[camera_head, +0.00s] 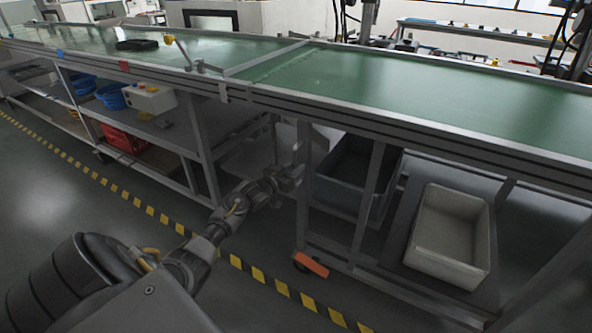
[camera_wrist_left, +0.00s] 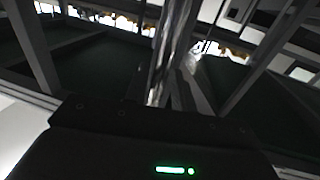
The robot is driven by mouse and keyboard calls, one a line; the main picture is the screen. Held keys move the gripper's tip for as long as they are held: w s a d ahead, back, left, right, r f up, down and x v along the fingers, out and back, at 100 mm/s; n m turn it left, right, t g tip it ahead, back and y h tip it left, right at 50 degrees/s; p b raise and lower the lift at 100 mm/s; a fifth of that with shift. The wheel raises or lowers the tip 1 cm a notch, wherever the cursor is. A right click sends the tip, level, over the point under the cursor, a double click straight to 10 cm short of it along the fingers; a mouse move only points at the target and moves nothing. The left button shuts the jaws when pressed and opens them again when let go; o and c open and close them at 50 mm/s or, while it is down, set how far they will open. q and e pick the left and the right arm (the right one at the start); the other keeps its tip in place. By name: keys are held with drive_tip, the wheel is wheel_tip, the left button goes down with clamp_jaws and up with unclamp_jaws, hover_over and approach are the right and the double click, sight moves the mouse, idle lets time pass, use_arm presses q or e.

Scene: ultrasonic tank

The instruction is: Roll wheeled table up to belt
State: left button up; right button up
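A long green belt (camera_head: 110,42) crosses the head view at the upper left. A green-topped table section (camera_head: 440,92) continues its line to the right, on a grey metal frame. An orange-marked caster (camera_head: 308,265) shows at the foot of this section's near leg, on the floor. My left gripper (camera_head: 296,172) is low, under the table edge, beside or around an upright leg; I cannot tell whether it touches. In the left wrist view a shiny metal post (camera_wrist_left: 166,55) stands just ahead of the gripper. Its fingers are too dark to make out. My right gripper is out of view.
A grey bin (camera_head: 350,180) and a pale bin (camera_head: 450,235) sit on the right section's lower shelf. Blue baskets (camera_head: 112,95) and a red crate (camera_head: 125,140) are under the left section. Yellow-black floor tape (camera_head: 165,220) runs in front; the floor before it is clear.

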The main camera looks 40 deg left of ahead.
use_arm(q)
drive_tip(key=shift+o, duration=0.4)
drive_tip(key=shift+d+f, duration=0.15)
